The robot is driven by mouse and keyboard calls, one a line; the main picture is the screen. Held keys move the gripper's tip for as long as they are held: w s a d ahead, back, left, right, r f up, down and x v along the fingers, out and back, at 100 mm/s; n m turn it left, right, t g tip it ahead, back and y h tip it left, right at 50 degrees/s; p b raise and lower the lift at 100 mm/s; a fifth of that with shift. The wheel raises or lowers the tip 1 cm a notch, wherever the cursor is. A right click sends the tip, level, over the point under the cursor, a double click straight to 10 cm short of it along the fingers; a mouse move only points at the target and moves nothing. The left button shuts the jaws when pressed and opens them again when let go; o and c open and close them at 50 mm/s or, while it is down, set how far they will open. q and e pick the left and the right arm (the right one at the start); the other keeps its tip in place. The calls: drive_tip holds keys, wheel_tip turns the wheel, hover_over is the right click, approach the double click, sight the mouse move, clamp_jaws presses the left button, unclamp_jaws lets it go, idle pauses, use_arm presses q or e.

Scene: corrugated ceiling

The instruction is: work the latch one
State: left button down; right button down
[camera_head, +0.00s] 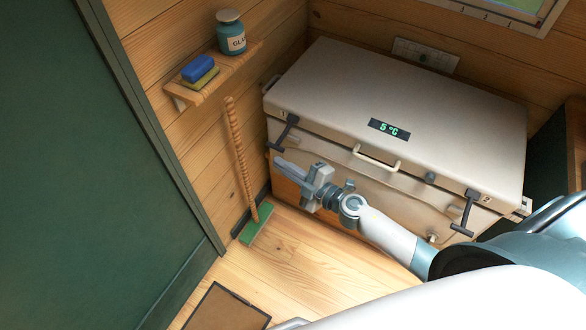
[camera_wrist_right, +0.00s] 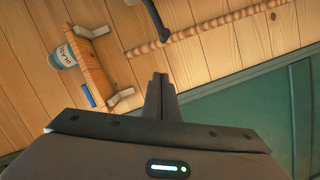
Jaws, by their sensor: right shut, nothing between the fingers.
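A cream cooler chest (camera_head: 400,95) with a closed lid stands against the wooden back wall. Latch one (camera_head: 286,131), a dark T-shaped lever beside a small "1", is at the left end of its front. Latch two (camera_head: 466,213), a similar dark lever beside a "2", is at the right end. My right gripper (camera_head: 279,162) is shut and empty, just below latch one in the head view; I cannot tell whether they touch. In the right wrist view its fingers (camera_wrist_right: 160,80) are together, and a dark bar, apparently latch one (camera_wrist_right: 154,18), is beyond their tips. My left gripper is not in view.
A cream handle (camera_head: 376,160) sticks out mid-front, and the lid display (camera_head: 389,128) reads 5 °C. A wall shelf (camera_head: 215,75) holds a jar (camera_head: 230,33) and a blue sponge (camera_head: 198,69). A broom (camera_head: 240,165) leans left of the chest. Floor in front is clear near a mat (camera_head: 225,310).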

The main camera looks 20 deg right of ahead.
drive_tip(key=w+f+b, duration=0.1)
drive_tip(key=w+f, duration=0.1)
drive_tip(key=w, duration=0.4)
drive_tip(key=shift+d+f, duration=0.25)
drive_tip(key=shift+d, duration=0.2)
drive_tip(key=shift+f+b, duration=0.35)
drive_tip(key=shift+b, duration=0.5)
drive_tip(key=shift+f+n, duration=0.15)
drive_tip(key=shift+n, duration=0.15)
